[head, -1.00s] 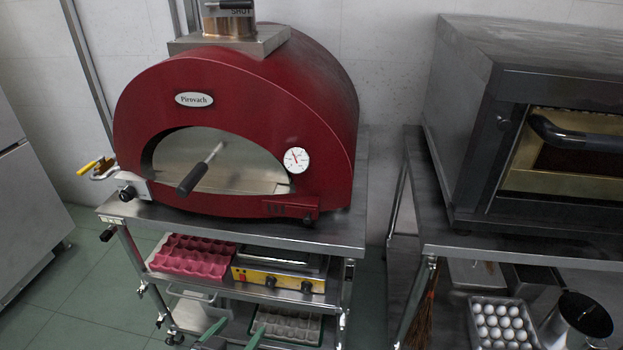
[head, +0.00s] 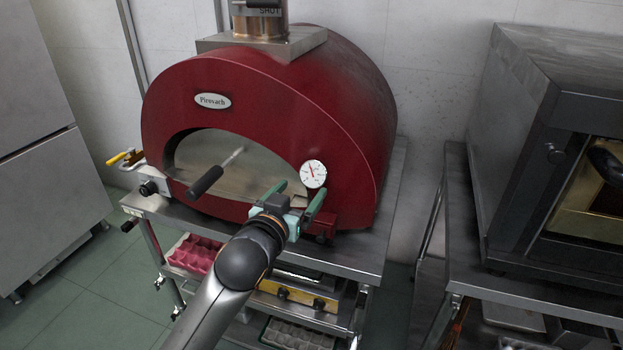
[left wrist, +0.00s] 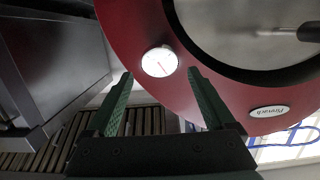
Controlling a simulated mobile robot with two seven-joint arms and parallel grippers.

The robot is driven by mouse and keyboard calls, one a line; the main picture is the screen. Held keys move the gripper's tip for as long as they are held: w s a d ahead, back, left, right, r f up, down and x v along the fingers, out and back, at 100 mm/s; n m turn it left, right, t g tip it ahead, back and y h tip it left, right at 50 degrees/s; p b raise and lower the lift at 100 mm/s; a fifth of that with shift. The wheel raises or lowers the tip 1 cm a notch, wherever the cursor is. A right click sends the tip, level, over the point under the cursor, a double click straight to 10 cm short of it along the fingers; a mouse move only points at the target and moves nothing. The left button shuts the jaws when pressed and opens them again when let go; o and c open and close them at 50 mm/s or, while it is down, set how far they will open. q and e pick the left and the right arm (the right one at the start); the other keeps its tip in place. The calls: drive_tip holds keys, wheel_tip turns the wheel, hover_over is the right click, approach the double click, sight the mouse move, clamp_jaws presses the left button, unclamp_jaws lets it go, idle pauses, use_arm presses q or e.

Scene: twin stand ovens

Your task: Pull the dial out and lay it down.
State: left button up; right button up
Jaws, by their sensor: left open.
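The dial (head: 313,174) is a round white gauge with a red needle, set in the red front of the dome oven (head: 350,130), right of its mouth. It also shows in the left wrist view (left wrist: 159,62), beyond the fingertips and roughly between them. My left gripper (head: 294,188) is open, its green fingers pointing at the oven front just left of and below the dial in the head view. In the left wrist view the open fingers (left wrist: 160,74) have nothing between them. I cannot tell how far the fingertips are from the dial. My right gripper is out of view.
A black-handled rod (head: 206,181) sticks out of the oven mouth. The steel stand top (head: 362,250) has a bare strip in front of and right of the oven. A second oven (head: 520,150) stands at the right. Pink egg trays (head: 193,254) sit on the lower shelf.

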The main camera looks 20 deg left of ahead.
sight(312, 178)
use_arm(q)
drive_tip(key=w, duration=0.5)
drive_tip(key=w+f, duration=0.1)
drive_tip(key=w, duration=0.1)
drive_tip(key=shift+w+d, duration=0.15)
drive_tip(key=shift+d, duration=0.05)
drive_tip(key=shift+f, duration=0.1)
drive_tip(key=c, duration=1.1)
drive_tip(key=shift+s+a+r+p, duration=0.1)
drive_tip(key=shift+s+r+p, duration=0.25)
drive_tip(key=shift+s+p, duration=0.4)
drive_tip(key=shift+s+d+r+p, duration=0.1)
drive_tip(key=shift+s+r+p, duration=0.3)
drive_tip(key=shift+s+p, duration=0.3)
drive_tip(key=shift+s+a+r+p, duration=0.1)
drive_tip(key=shift+s+r+p, duration=0.25)
drive_tip(key=shift+s+p, duration=0.4)
drive_tip(key=shift+s, duration=0.1)
drive_tip(key=shift+s+a+r, duration=0.1)
drive_tip(key=shift+s+r, duration=0.2)
drive_tip(key=shift+s, duration=1.15)
drive_tip(key=shift+s+r, duration=0.35)
drive_tip(key=shift+s, duration=1.05)
drive_tip(key=shift+s+a+r, duration=0.1)
drive_tip(key=shift+s+r, duration=0.2)
drive_tip(key=shift+s, duration=1.15)
